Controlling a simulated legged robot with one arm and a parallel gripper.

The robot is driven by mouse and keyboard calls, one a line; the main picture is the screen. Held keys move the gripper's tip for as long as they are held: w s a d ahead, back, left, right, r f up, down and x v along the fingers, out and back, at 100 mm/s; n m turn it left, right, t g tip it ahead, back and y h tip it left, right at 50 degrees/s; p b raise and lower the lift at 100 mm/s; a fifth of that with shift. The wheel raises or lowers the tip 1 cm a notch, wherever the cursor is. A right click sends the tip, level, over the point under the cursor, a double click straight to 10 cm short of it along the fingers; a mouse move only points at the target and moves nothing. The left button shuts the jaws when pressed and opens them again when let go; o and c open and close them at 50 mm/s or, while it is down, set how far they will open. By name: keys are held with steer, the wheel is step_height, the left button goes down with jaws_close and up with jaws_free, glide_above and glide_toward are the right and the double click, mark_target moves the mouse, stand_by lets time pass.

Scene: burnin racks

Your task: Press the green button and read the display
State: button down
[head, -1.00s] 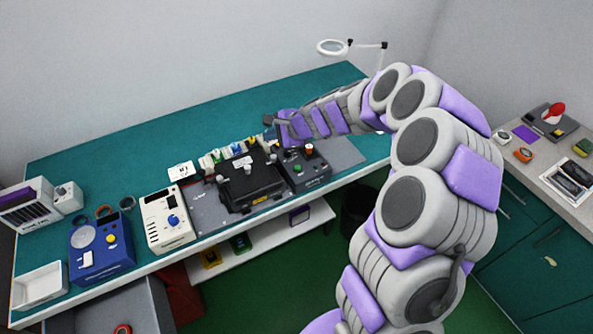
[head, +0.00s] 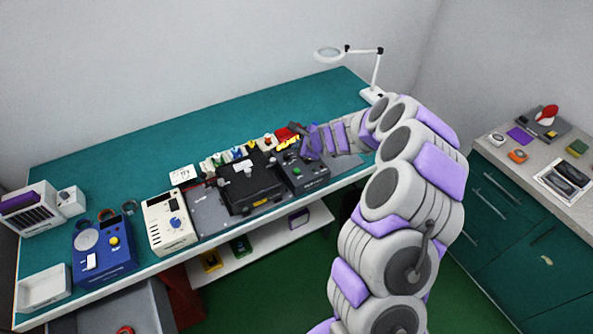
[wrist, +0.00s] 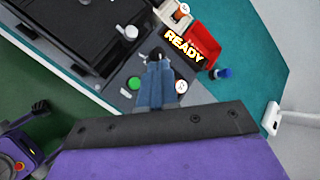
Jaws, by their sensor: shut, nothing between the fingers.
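A dark grey control box (head: 308,181) stands at the front edge of the teal bench, right of a black case. Its round green button (wrist: 134,83) shows uncovered in the wrist view, just left of my fingers. My gripper (wrist: 157,56) is shut and empty, over the control box; I see no contact with the button. Orange-white lit letters on black, reading READY (wrist: 184,46), show beside a red box (wrist: 207,42). In the head view, my gripper (head: 303,147) is beside the red and yellow patch, where the letters are too small to read.
The black case (head: 248,182) is close left of the control box. A blue-capped item (wrist: 222,73) lies near the red box. A cream meter (head: 168,222) and a blue device (head: 103,250) stand further left. A magnifier lamp (head: 374,80) stands at the back right. The rear bench is clear.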

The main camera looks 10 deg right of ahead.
mark_target(298, 171)
steer(key=shift+f+b, duration=3.65)
steer(key=shift+f, duration=0.65)
steer(key=shift+f, duration=0.1)
steer(key=shift+f, duration=0.25)
steer(key=shift+f+b, duration=0.4)
steer(key=shift+b, duration=0.05)
steer(key=shift+r, duration=0.1)
steer(key=shift+r+p, duration=0.75)
steer(key=shift+p, duration=0.05)
step_height(298, 171, up, 5)
steer(key=p, duration=0.4)
